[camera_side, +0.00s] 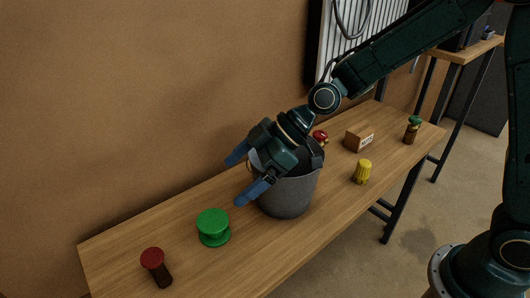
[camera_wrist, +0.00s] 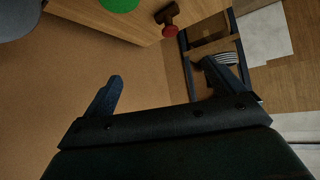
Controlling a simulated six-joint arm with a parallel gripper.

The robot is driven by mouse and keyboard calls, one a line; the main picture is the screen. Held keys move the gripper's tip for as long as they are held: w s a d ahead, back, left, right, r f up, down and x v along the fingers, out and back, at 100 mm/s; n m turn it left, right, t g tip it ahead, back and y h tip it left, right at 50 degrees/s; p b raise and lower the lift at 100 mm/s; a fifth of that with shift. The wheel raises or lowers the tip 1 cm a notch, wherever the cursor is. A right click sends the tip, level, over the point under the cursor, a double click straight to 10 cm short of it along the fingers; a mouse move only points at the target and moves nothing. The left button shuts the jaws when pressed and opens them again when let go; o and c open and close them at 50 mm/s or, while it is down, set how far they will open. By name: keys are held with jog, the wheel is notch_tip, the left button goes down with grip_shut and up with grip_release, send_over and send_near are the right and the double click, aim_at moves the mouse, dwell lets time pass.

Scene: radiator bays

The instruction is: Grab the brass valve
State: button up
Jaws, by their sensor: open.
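My gripper (camera_side: 238,178) is open and empty, its two blue fingers apart and pointing left in front of the grey bucket. In the wrist view my gripper (camera_wrist: 161,70) has nothing between its fingers. No part is plainly brass all over. A brownish, brass-like piece with a green top (camera_side: 411,134) stands at the right end of the bench, far from my gripper. Another red-topped piece (camera_side: 320,137) is partly hidden behind the bucket. I cannot tell which is the valve.
The grey bucket (camera_side: 290,198) stands mid-bench below my wrist. A green spool (camera_side: 213,228), a yellow knob (camera_side: 362,171) and a small brown box (camera_side: 358,137) stand on the wooden bench (camera_side: 250,268). A brown wall is behind, with a white radiator panel (camera_side: 350,38).

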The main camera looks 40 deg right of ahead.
aim_at(144, 262)
jog(key=w+a+f+n+y, duration=0.1)
jog(key=w+a+f+y, duration=0.2)
jog(key=a+f, duration=0.7)
notch_tip(144, 262, down, 2)
jog(key=shift+f+n+y, duration=0.2)
jog(key=shift+n+y, duration=0.2)
jog(key=shift+y, duration=0.3)
jog(key=shift+w, duration=0.15)
jog(key=shift+x, duration=4.25)
jog(key=shift+a+f, duration=0.1)
jog(key=shift+f, duration=0.05)
jog(key=shift+x, duration=2.45)
jog(key=shift+f, duration=0.1)
jog(key=shift+c, duration=0.2)
jog(key=c, duration=1.2)
